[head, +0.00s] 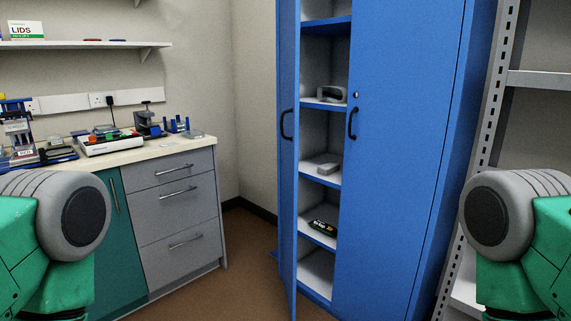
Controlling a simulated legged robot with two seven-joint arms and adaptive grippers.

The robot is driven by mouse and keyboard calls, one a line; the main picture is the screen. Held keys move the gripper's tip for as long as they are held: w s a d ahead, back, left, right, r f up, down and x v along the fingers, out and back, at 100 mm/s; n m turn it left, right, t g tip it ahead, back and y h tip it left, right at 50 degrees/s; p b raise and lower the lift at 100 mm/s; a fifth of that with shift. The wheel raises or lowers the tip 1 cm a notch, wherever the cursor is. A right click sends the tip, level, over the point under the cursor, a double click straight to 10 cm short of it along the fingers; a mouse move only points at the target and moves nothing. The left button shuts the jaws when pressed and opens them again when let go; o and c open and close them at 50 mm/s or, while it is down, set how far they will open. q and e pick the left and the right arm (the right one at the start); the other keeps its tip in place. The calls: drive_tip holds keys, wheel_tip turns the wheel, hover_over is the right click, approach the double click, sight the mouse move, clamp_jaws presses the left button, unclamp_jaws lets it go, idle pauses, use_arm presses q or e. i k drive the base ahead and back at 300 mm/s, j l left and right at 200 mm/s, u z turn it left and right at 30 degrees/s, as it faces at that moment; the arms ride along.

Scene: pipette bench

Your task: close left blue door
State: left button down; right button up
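A tall blue cabinet (396,200) stands in the middle right of the head view. Its left blue door (287,190) is open, swung outward and seen nearly edge-on, with a black handle (286,125) on it. Its right door (400,90) is shut and has a black handle (352,122) and a round lock above it. Shelves with a few small items show in the gap between the doors. Green and grey parts of my two arms show at the lower left and lower right. Neither gripper is in the picture.
A bench with grey drawers (176,200) and a teal door (121,215) stands on the left, with lab items on top. A grey metal rack (482,130) stands right of the cabinet. Brown floor (235,265) is clear between bench and cabinet.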

sight(290, 10)
drive_tip(key=i+j, duration=0.15)
drive_tip(key=i, duration=0.25)
drive_tip(key=i+j, duration=0.2)
drive_tip(key=i, duration=0.2)
drive_tip(key=i+j+z, duration=0.1)
drive_tip(key=i, duration=0.35)
drive_tip(key=i+j+z, duration=0.1)
drive_tip(key=z, duration=1.15)
